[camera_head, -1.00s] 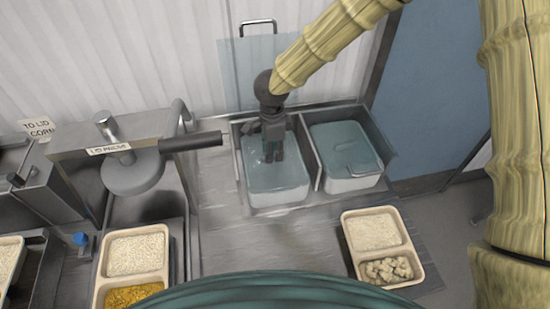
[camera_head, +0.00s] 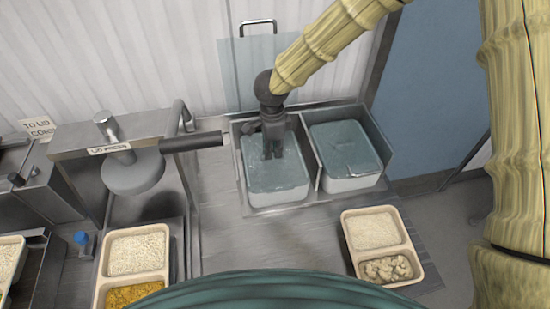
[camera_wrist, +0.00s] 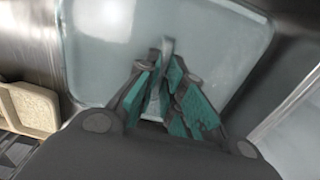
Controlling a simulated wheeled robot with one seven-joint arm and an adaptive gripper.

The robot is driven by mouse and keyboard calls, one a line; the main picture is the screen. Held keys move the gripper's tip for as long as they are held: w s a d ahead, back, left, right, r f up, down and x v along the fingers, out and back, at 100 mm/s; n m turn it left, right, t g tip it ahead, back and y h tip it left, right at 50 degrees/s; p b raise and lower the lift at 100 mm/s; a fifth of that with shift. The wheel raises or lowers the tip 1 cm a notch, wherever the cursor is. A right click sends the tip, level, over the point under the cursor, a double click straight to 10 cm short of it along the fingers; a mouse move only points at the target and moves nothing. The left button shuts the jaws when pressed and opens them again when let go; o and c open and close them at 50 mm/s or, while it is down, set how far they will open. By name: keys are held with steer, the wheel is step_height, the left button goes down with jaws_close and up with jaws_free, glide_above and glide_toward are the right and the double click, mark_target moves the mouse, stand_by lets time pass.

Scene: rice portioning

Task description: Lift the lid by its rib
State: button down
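A translucent bluish lid (camera_head: 280,177) lies over the left white bin of the steel double holder, with no gap visible beneath it. My gripper (camera_head: 273,152) points down over its middle. In the wrist view my gripper (camera_wrist: 166,68) has its teal-padded fingers drawn together on either side of the lid's narrow grey rib (camera_wrist: 167,46), whose end shows past the fingertips. The fingers look closed on the rib; exact contact is blurred. The lid (camera_wrist: 110,40) fills the upper part of that view. The gripper hides most of the rib in the head view.
A second lidded bin (camera_head: 350,183) stands right beside it. A two-compartment tray (camera_head: 413,261) with rice and pale chunks is in front at right. A lid press (camera_head: 133,175) and a tray of rice and corn (camera_head: 102,275) are at left. A wall handle (camera_head: 258,27) is behind.

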steer(key=shift+r, duration=0.1)
stand_by(0.5)
steer(key=shift+r+p, duration=2.15)
steer(key=shift+p, duration=0.15)
steer(key=shift+d, duration=0.1)
